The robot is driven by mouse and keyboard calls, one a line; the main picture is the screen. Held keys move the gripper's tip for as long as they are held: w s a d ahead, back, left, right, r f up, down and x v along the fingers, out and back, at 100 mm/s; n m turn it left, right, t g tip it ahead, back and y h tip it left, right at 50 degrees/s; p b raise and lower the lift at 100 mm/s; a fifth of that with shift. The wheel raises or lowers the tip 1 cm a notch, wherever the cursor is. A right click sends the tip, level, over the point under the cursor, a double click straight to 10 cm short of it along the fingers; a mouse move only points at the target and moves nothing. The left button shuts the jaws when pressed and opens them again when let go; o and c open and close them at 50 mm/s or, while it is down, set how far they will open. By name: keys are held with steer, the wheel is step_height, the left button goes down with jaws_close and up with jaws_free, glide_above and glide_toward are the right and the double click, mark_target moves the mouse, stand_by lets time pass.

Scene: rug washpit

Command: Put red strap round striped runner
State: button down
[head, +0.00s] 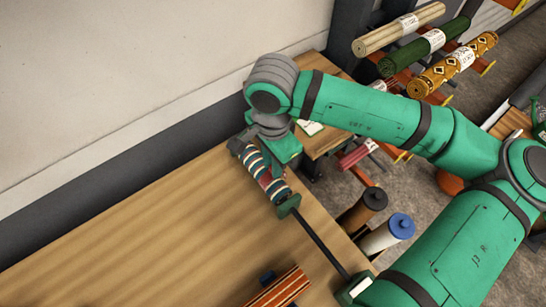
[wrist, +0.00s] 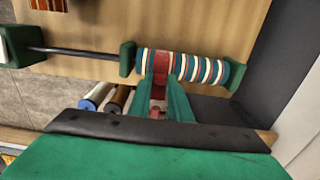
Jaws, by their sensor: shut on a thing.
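The striped runner (head: 257,164) is a slim roll banded in white, teal, dark blue and red. It lies on the wooden table between two green end blocks, and also shows in the wrist view (wrist: 215,70). The red strap (wrist: 161,62) is a wider red band across the roll, nearer its left end in that view. My gripper (wrist: 162,84) is shut on the red strap, its green fingers pointing at the roll. I cannot tell whether the strap goes fully round, as its far side is hidden. In the head view my wrist covers part of the roll.
A dark rod (head: 320,246) runs from the runner's near block to another green block (head: 354,288). An orange-striped roll (head: 281,287) lies near the table's front. Upright rolls with blue (head: 388,233) and brown tops stand beside the table. The table's left part is clear, with a wall behind.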

steer(key=shift+f, duration=1.7)
steer(key=c, duration=1.5)
jaws_free()
steer(key=shift+c, duration=0.2)
step_height(320, 180, up, 11)
steer(key=shift+f, duration=0.15)
